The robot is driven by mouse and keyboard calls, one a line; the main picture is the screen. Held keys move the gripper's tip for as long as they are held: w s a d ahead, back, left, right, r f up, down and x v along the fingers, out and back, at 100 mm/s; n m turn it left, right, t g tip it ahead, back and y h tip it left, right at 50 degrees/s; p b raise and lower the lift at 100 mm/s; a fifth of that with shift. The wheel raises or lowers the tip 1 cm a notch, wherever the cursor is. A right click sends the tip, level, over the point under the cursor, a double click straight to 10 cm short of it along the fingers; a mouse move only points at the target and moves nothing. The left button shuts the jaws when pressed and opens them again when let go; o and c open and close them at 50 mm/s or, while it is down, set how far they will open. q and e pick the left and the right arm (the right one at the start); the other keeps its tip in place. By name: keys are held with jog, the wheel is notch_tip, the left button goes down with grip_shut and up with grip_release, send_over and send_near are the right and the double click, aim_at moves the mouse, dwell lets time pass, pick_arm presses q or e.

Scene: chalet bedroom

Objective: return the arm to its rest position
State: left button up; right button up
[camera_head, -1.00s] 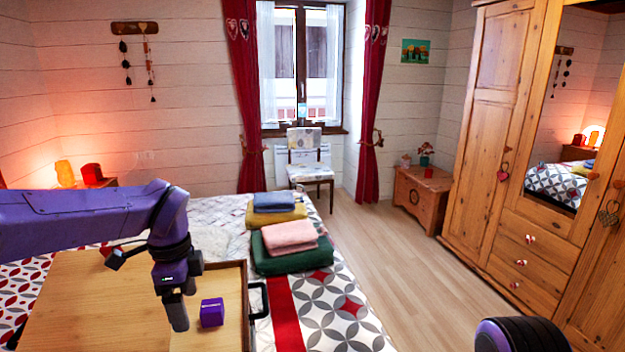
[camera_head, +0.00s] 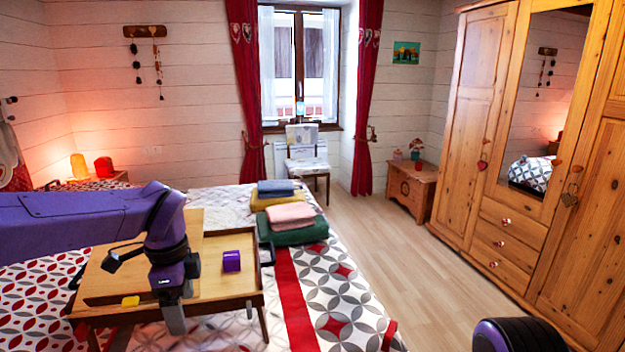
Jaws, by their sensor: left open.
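My left arm comes in from the left over the bed. My left gripper (camera_head: 172,308) points down in front of the wooden bed tray (camera_head: 212,262) and is open, with nothing seen between its fingers. A small purple box (camera_head: 231,261) sits on the tray to the right of the gripper, apart from it.
The tray stands on a patterned bed (camera_head: 325,290). Stacked folded towels (camera_head: 291,213) lie behind the tray to the right. A wooden wardrobe (camera_head: 480,130) lines the right wall. A chair (camera_head: 304,157) stands by the window. The wooden floor (camera_head: 385,245) between bed and wardrobe is clear.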

pick_arm(q)
jog(key=w+a+f+m+t+y, duration=0.1)
jog(key=a+f+m+y, duration=0.1)
jog(key=a+m+y, duration=0.3)
jog(key=a+f+m+t+y, duration=0.1)
jog(key=a+f+m, duration=0.15)
jog(key=m, duration=0.55)
jog(key=s+a+f+m+t+y, duration=0.1)
jog(key=a+f+m+t+y, duration=0.25)
jog(key=f+m, duration=0.85)
jog(key=s+d+f+m+t+h, duration=0.1)
jog(key=s+d+f+m+h, duration=0.1)
jog(key=s+f+m, duration=0.65)
jog(key=s+d+f+m+t+h, duration=0.15)
jog(key=s+f+m+h, duration=0.35)
jog(key=m, duration=0.7)
jog(key=s+f+m+g, duration=0.2)
jog(key=s+f, duration=0.2)
jog(key=s, duration=0.3)
jog(key=s+d+f+m+g, duration=0.1)
jog(key=s+f+m+g, duration=0.1)
jog(key=s, duration=0.6)
jog(key=shift+s+d+f+y, duration=0.2)
jog(key=shift+d+f+y, duration=0.15)
jog(key=shift+f, duration=0.55)
